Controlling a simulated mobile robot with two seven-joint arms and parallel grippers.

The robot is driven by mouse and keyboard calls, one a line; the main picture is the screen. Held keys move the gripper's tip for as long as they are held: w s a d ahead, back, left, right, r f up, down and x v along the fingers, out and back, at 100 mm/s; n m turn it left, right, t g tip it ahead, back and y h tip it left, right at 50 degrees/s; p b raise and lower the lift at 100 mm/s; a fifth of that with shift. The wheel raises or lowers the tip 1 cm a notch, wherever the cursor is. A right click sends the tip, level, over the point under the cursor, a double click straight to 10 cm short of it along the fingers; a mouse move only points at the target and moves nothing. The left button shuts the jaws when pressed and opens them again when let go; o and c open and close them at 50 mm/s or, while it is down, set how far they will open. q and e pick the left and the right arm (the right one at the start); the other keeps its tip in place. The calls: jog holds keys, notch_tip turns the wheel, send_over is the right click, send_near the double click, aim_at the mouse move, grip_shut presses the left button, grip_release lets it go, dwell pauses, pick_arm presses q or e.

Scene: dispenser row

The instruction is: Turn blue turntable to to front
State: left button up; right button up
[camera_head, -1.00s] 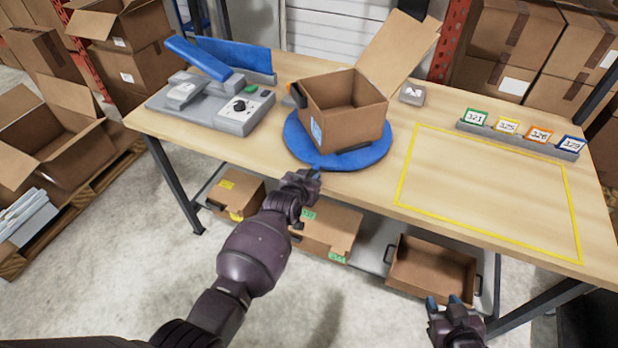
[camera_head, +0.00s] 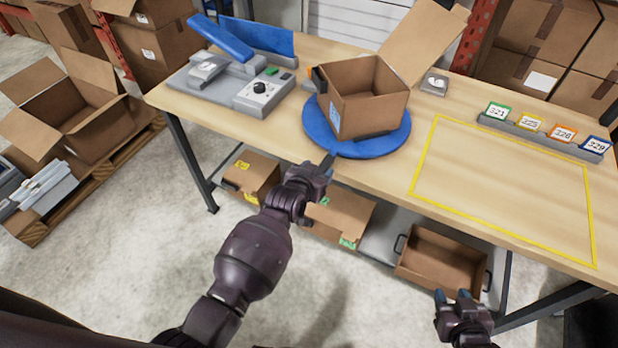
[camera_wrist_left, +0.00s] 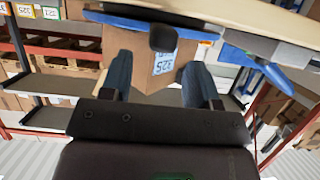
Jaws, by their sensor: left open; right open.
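The blue turntable (camera_head: 385,145) is a round disc near the front edge of the table. An open cardboard box (camera_head: 368,115) stands on it, its label towards the front left. My left gripper (camera_head: 323,172) is open at the turntable's front-left edge, by a small dark part (camera_head: 328,160). In the left wrist view, a dark knob (camera_wrist_left: 163,37) shows between and beyond the open fingers, below the blue rim (camera_wrist_left: 120,20); contact cannot be told. The box (camera_wrist_left: 140,62) is behind it, label upside down. My right gripper (camera_head: 456,298) is open and empty in front of the table.
A grey device with a dial (camera_head: 259,88) is left of the turntable. A yellow-outlined area (camera_head: 500,190) and numbered cards (camera_head: 545,132) are to the right. A lower shelf holds an open brown box (camera_head: 440,262) and other cartons. The yellow-outlined area is clear.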

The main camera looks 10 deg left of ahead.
pick_arm(q)
jog(key=v, duration=0.5)
jog(key=shift+s+a, duration=0.1)
